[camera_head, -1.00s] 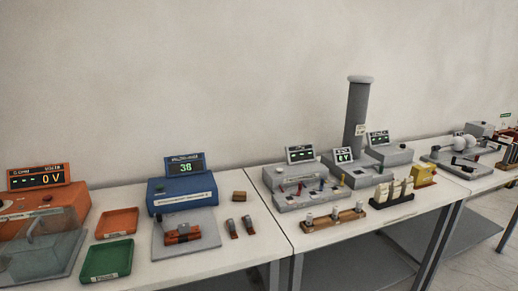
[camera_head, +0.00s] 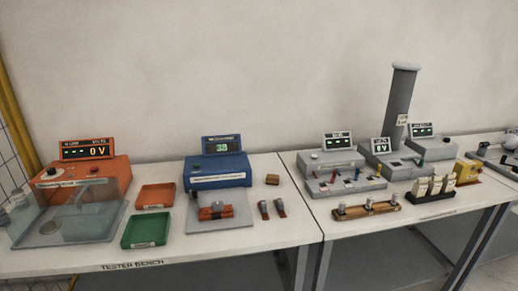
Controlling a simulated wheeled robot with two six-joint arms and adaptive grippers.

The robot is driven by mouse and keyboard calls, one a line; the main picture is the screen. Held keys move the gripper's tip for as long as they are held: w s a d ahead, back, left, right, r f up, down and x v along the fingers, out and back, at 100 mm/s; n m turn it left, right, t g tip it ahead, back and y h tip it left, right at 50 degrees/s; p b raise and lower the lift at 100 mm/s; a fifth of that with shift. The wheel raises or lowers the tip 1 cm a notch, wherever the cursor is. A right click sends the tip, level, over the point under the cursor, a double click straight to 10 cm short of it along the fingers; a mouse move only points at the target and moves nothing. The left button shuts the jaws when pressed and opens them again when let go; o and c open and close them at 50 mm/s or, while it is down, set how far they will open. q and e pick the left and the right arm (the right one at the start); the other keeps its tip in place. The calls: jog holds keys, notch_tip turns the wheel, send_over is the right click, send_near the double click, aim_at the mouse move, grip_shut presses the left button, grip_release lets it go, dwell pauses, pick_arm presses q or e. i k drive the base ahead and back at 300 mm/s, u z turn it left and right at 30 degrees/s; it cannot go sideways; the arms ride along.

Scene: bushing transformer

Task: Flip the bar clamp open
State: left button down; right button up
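No part is marked as the bar clamp, and I cannot tell for certain which one it is. An orange-red bar-like piece (camera_head: 215,212) with small grey parts lies across a grey plate (camera_head: 235,223) in front of the blue meter (camera_head: 217,170), whose display reads 38. The piece looks low and flat, but is too small to tell open from shut. Two small grey-and-brown clips (camera_head: 265,210) lie side by side right of the plate. Neither of my grippers is in view.
An orange tester (camera_head: 85,178) with a clear cover stands left, beside an orange tray (camera_head: 155,196) and a green tray (camera_head: 146,230). A small brown block (camera_head: 272,180) lies behind the clips. Grey instruments (camera_head: 330,163) fill the right table. The left table's front strip is clear.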

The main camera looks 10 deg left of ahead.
aim_at(193, 193)
jog(key=u, duration=0.5)
jog(key=k, duration=0.6)
jog(key=u, duration=0.65)
jog(key=i, duration=0.85)
jog(key=z, duration=1)
jog(key=i, duration=0.6)
jog(key=z, duration=0.75)
